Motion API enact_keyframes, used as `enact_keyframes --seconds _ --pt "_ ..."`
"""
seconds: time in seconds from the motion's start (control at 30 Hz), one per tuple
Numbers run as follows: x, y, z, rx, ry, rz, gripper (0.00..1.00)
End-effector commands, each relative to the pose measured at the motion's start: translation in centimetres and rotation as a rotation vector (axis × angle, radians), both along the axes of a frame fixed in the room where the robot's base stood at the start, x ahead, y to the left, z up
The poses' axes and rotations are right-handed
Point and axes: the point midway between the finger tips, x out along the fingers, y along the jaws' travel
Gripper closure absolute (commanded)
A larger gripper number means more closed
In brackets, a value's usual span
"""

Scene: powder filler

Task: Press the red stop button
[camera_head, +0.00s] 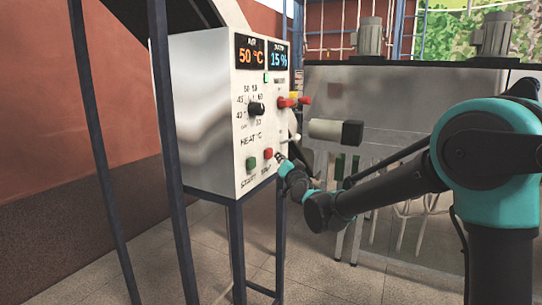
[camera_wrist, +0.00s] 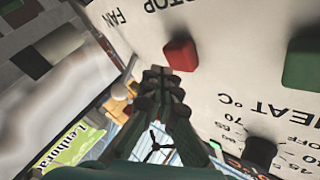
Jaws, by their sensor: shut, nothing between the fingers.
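The red stop button (camera_head: 268,153) sits low on the front of a white control box, to the right of the green button (camera_head: 251,163). In the wrist view the red button (camera_wrist: 180,54) stands out from the panel, with upside-down STOP lettering above it. My gripper (camera_head: 279,157) is just right of the red button in the head view. In the wrist view my gripper (camera_wrist: 162,76) has its fingers together and empty, with the tips just below and left of the button. I cannot tell if they touch it.
The control box (camera_head: 196,110) also has a black heat knob (camera_head: 256,108), displays reading 50 °C and 15 %, and red levers (camera_head: 286,103) on its right side. The green button (camera_wrist: 303,58) is nearby.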

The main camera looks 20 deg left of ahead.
Motion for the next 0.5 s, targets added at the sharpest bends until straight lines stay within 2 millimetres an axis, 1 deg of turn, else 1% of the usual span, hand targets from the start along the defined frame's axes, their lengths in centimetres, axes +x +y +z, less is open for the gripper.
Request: enact_keyframes --seconds 0.27,0.5 --pt "0.0 0.03 0.0 0.0 0.0 0.0 1.0" --pt "0.05 0.71 0.03 0.001 0.001 0.0 1.0"
